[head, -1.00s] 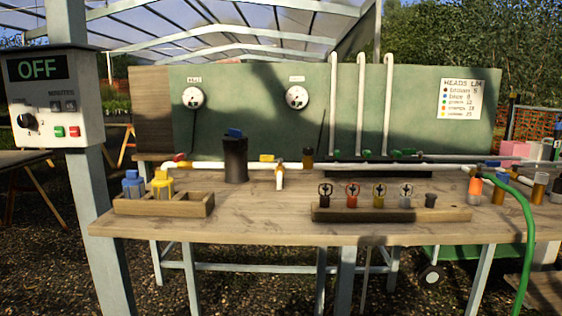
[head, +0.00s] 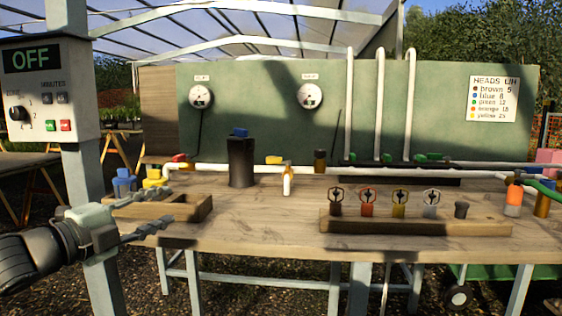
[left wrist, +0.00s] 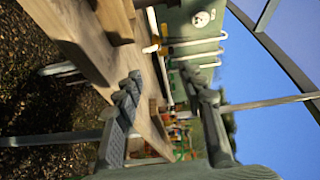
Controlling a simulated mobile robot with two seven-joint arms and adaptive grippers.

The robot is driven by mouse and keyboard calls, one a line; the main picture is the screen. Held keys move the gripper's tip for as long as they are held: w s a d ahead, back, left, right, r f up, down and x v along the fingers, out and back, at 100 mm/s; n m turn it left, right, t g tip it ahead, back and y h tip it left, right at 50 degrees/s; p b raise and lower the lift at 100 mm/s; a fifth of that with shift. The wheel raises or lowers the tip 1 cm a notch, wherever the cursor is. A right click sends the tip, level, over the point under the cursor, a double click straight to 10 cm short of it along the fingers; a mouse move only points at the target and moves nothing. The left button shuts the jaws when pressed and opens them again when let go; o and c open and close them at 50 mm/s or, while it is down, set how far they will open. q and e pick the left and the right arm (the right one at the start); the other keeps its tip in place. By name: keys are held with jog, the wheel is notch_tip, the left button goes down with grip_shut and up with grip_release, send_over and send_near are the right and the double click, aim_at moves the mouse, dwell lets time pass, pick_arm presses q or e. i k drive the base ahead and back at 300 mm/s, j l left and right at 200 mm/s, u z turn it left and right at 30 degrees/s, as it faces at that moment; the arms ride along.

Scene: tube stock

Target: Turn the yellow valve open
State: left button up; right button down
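The yellow valve handle (head: 274,160) sits on the white pipe (head: 225,168) along the back of the bench, right of the dark cylinder with a blue top (head: 241,160). It lies crosswise or along the pipe; the handle is too small to be sure. My left gripper (head: 170,206) is at the bench's left front, over the wooden box, its fingers apart and empty. It is well short of the valve, to its left and nearer. The left wrist view also shows the spread fingers (left wrist: 162,72) with nothing between them. My right gripper is out of view.
A rack (head: 415,225) of several sprinkler heads stands front right. The control box (head: 45,90) reads OFF.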

aim_at(269, 160)
jog(key=i+l, duration=1)
